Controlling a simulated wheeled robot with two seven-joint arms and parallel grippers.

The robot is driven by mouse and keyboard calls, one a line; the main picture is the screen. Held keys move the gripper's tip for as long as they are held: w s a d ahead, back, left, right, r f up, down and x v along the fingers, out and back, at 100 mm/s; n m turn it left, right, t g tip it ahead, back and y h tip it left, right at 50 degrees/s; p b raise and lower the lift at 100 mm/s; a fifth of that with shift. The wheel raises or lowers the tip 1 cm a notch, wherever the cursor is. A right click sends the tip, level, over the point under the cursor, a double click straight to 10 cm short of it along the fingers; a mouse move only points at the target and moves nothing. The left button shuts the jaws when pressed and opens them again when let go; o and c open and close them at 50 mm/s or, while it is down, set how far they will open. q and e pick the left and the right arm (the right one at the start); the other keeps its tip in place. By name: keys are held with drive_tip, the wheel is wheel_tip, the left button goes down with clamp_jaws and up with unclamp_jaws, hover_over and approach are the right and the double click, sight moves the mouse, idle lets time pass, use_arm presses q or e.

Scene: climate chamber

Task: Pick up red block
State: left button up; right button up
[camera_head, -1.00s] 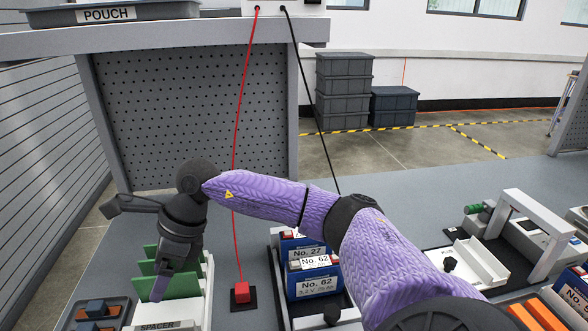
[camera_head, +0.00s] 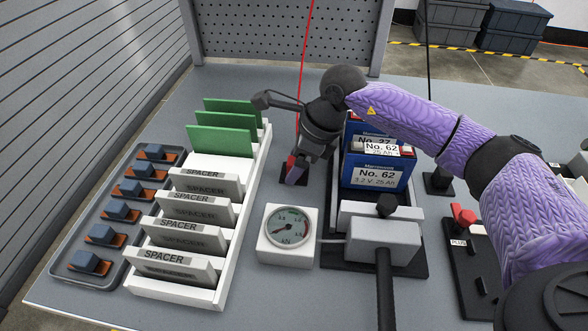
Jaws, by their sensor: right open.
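The red block (camera_head: 290,163) is at the lower end of the red cable (camera_head: 305,70), on a small black base, just right of the rack with green plates. My right gripper (camera_head: 296,173) points down at the block, and its fingers hide part of it. The gripper is open. I cannot tell whether its fingers touch the block or stand around it. My left gripper is not in view.
The white rack (camera_head: 258,165) with green plates (camera_head: 222,141) and spacers stands close on the left. Blue batteries (camera_head: 378,176) stand close on the right. A dial gauge (camera_head: 289,226) sits in front. A tray (camera_head: 75,270) with small blue-orange parts lies far left.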

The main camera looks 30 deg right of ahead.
drive_tip(key=shift+r, duration=0.1)
drive_tip(key=shift+c, duration=0.3)
clamp_jaws()
wheel_tip(320, 180, up, 10)
drive_tip(key=p, duration=0.4)
